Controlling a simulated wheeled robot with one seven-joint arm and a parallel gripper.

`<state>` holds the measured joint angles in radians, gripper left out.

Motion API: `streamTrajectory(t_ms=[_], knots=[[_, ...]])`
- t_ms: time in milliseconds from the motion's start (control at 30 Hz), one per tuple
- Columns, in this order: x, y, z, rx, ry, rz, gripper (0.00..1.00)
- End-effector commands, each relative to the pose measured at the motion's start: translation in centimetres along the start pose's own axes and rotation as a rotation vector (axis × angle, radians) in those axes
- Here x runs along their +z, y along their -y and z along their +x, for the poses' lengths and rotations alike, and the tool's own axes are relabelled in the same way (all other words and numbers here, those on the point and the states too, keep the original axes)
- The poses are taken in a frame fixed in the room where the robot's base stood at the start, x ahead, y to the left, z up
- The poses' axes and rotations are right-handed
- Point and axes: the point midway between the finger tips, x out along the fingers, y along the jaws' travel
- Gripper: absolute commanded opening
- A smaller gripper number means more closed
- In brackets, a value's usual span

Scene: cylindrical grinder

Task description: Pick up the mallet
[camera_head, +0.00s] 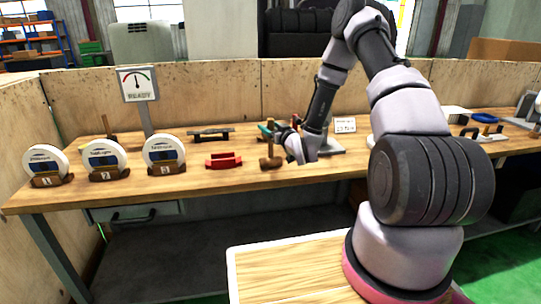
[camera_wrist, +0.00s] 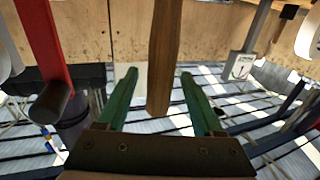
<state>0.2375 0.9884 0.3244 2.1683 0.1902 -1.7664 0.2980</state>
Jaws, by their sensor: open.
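The mallet (camera_head: 270,162) stands upright near the front edge of the workbench, its brown head down and its handle pointing up. My gripper (camera_head: 268,130) is at the upper part of the handle, with green fingers. In the wrist view the wooden handle (camera_wrist: 165,55) comes down from the top edge, and its end lies between the two fingers of my gripper (camera_wrist: 160,90). The fingers are open, with a visible gap on both sides of the handle. The mallet head is out of the wrist view.
The workbench (camera_head: 215,180) also holds a red block-like holder (camera_head: 223,160) just left of the mallet. Several round white discs in wooden stands (camera_head: 164,154) and a gauge sign (camera_head: 137,85) are further left. A dark tool (camera_head: 210,134) lies behind. Wooden panels enclose the back.

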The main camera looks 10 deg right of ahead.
Motion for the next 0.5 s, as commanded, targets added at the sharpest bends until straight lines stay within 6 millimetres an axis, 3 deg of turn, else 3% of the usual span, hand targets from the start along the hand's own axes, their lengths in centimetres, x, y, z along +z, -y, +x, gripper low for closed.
streamTrajectory(t_ms=[200, 433, 467, 500], knots=[[0.0, 0.0, 2.5, 0.0, 0.0, 0.0, 0.68], [0.0, 0.0, 2.6, 0.0, 0.001, 0.0, 0.68], [0.0, 0.0, 2.6, 0.0, 0.001, 0.0, 0.61], [0.0, 0.0, 2.6, 0.0, 0.001, 0.0, 0.45]])
